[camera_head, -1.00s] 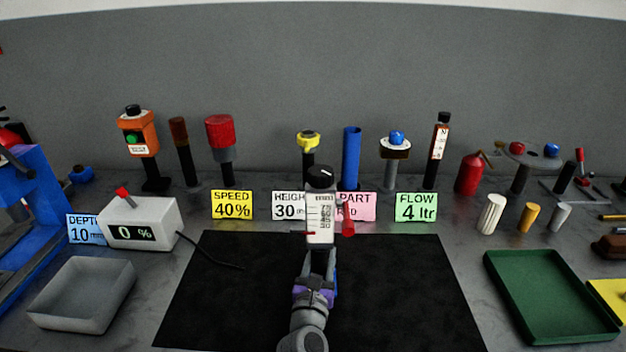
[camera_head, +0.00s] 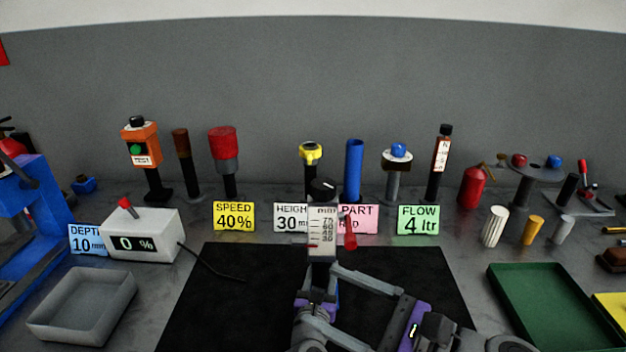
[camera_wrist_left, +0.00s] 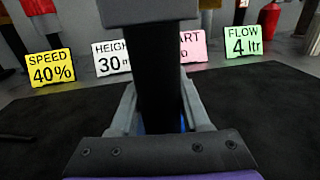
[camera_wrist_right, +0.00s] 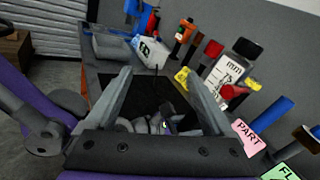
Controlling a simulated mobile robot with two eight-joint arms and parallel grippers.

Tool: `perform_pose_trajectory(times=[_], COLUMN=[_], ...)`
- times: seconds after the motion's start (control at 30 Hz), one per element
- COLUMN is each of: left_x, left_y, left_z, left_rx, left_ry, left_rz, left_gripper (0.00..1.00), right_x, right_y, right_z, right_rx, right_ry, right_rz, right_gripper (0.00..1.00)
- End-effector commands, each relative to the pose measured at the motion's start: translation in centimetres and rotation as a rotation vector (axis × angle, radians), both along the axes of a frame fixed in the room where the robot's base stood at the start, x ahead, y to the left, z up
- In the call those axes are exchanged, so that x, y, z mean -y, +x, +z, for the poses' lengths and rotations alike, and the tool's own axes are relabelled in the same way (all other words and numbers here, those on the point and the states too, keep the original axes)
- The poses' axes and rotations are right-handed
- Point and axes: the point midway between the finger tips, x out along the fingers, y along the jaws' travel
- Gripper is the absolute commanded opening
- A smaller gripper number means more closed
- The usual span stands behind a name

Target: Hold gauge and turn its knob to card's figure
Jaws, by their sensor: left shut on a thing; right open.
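The gauge (camera_head: 320,232) stands upright with a white mm scale, a black top knob (camera_head: 323,188) with a white mark, and a red side piece (camera_head: 350,240). A small red mark shows low on its scale; its exact reading is too small to tell. My left gripper (camera_wrist_left: 160,108) is shut on the gauge's dark stem (camera_wrist_left: 160,75). The HEIGHT 30 mm card (camera_head: 290,217) stands behind, partly hidden by the gauge. My right gripper (camera_head: 330,298) is open and empty, low in front of the gauge; in its wrist view the gauge (camera_wrist_right: 228,72) lies beyond the right finger.
Cards for SPEED (camera_head: 233,216), PART (camera_head: 362,219), FLOW (camera_head: 418,220) and DEPTH (camera_head: 87,240) stand in the row. A white counter box (camera_head: 150,232), a grey tray (camera_head: 80,305) and a green tray (camera_head: 550,310) flank the black mat (camera_head: 225,300). Several tools stand behind.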

Motion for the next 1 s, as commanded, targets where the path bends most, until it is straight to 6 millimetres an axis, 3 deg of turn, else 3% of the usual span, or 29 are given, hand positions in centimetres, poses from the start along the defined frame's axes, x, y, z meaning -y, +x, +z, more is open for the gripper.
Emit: perform_pose_trajectory(times=[0.1,0.2,0.3,0.47,0.67,1.0], left_x=[0.0,0.0,0.0,0.0,0.0,0.0], left_y=[0.0,0.0,0.0,0.0,0.0,0.0], left_z=[0.0,0.0,0.0,0.0,0.0,0.0], left_rx=[0.000,0.000,0.000,0.000,0.000,0.000], left_ry=[0.000,0.000,0.000,0.000,0.000,0.000], left_rz=[0.000,0.000,0.000,0.000,0.000,0.000], left_gripper=[0.00,0.00,0.00,0.00,0.00,0.00], right_x=[0.9,1.9,2.7,3.2,1.6,-2.4], right_y=[4.2,7.2,9.1,10.7,12.8,18.1], right_z=[3.1,5.1,6.4,7.2,7.2,7.2], right_rx=[-0.058,-0.112,-0.152,-0.183,-0.187,-0.186], right_ry=[0.078,0.146,0.195,0.231,0.236,0.235], right_rz=[-0.138,-0.246,-0.325,-0.381,-0.384,-0.383], right_gripper=[0.87,0.87,0.87,0.87,0.87,0.87])
